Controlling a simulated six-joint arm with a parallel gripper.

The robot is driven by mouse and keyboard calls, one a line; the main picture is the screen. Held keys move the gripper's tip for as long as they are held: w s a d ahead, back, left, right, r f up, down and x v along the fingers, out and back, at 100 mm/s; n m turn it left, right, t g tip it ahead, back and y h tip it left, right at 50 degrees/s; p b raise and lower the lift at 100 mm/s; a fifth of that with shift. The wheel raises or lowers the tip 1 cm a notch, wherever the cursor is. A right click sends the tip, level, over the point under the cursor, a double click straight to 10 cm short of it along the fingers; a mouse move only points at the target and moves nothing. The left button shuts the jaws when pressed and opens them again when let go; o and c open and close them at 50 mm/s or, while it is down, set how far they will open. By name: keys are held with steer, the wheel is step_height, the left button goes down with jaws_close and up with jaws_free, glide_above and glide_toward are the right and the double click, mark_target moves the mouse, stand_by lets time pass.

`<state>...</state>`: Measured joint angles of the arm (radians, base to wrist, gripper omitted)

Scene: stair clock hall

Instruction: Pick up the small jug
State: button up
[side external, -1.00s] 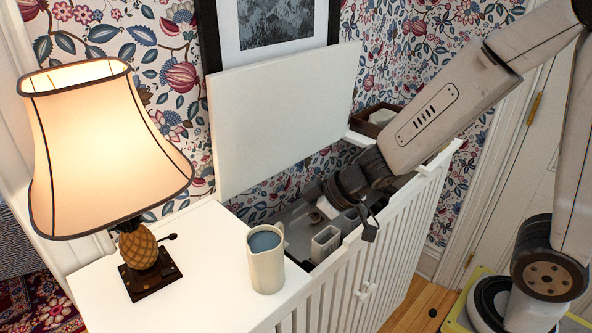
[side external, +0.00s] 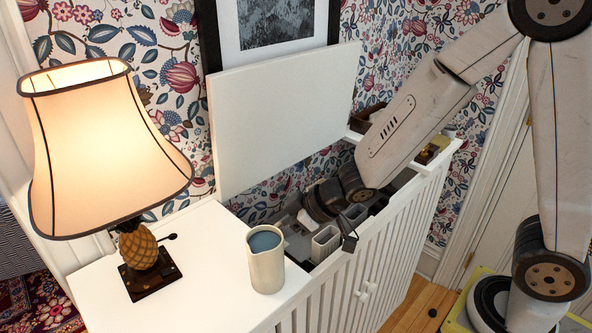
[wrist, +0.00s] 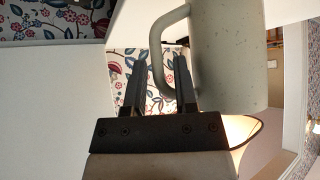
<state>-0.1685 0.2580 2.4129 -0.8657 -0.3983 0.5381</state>
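The small jug (side external: 267,268) is cream-coloured with a grey-blue inside or filling. It stands upright on the white cabinet top (side external: 205,262), near its front right edge. In the wrist view the jug (wrist: 228,55) fills the upper right, and its looped handle (wrist: 156,50) points left. My gripper (side external: 305,222) is low over the open compartment, to the right of the jug; its fingertips are hard to make out there. In the wrist view my gripper (wrist: 158,60) is open, with the handle between its fingers in the picture. I cannot tell whether they touch it.
A lit lamp (side external: 100,150) with a pineapple base stands left of the jug. A raised white lid (side external: 280,115) stands behind the open compartment, which holds grey containers (side external: 325,243). A dark wooden box (side external: 368,118) is farther back. A framed picture (side external: 275,25) hangs behind.

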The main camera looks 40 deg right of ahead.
steer(key=shift+w+a+f, duration=0.2)
steer(key=shift+w+f, duration=0.1)
steer(key=shift+f, duration=0.05)
steer(key=shift+c, duration=0.2)
jaws_close()
steer(key=shift+r, duration=0.1)
stand_by(1.4)
